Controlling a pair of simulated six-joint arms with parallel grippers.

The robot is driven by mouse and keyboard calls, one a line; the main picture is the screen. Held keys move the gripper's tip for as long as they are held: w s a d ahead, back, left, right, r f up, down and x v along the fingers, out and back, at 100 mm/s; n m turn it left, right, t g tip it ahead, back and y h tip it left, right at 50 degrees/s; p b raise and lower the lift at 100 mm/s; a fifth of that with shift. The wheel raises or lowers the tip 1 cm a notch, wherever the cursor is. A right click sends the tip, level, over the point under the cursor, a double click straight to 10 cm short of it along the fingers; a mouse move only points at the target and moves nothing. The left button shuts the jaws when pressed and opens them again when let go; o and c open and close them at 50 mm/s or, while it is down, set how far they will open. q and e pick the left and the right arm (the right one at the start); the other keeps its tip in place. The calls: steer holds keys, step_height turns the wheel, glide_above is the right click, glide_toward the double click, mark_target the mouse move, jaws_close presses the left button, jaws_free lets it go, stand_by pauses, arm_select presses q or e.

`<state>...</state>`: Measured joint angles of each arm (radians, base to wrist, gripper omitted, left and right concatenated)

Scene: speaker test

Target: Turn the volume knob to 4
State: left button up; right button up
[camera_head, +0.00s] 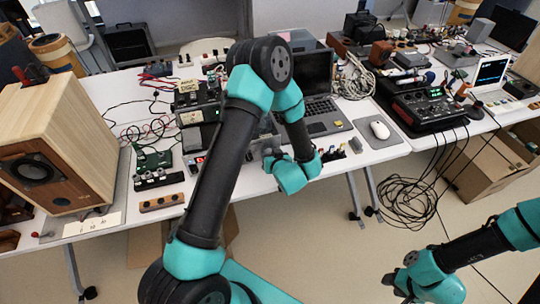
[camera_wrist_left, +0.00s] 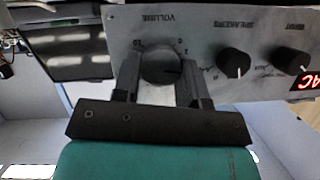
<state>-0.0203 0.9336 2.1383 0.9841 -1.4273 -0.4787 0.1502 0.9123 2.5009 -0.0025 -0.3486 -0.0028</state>
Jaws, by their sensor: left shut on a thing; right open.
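My right gripper (camera_head: 395,282) is open and empty, over the floor at lower right.
Beside the volume knob are a SPEAKERS knob (camera_wrist_left: 234,62), another knob (camera_wrist_left: 291,61) and a red display (camera_wrist_left: 305,83). A wooden speaker (camera_head: 60,145) stands at left. A laptop (camera_head: 325,115) and white mouse (camera_head: 380,130) lie behind my left gripper.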

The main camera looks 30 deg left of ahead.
arm_select(q)
steer(key=m+y, duration=0.1)
steer(key=m, duration=0.1)
steer(key=m+g+y, duration=0.1)
steer(key=shift+w+d+f+m+g, duration=0.15)
steer(key=shift+m+g, duration=0.15)
steer(key=shift+m, duration=0.1)
steer(key=m+y, duration=0.2)
steer(key=m, duration=0.1)
steer(key=shift+w+m+g, duration=0.1)
steer(key=shift+m+g, duration=0.2)
steer(key=o, duration=0.9)
steer(key=v, duration=1.7)
steer(key=shift+d, duration=0.2)
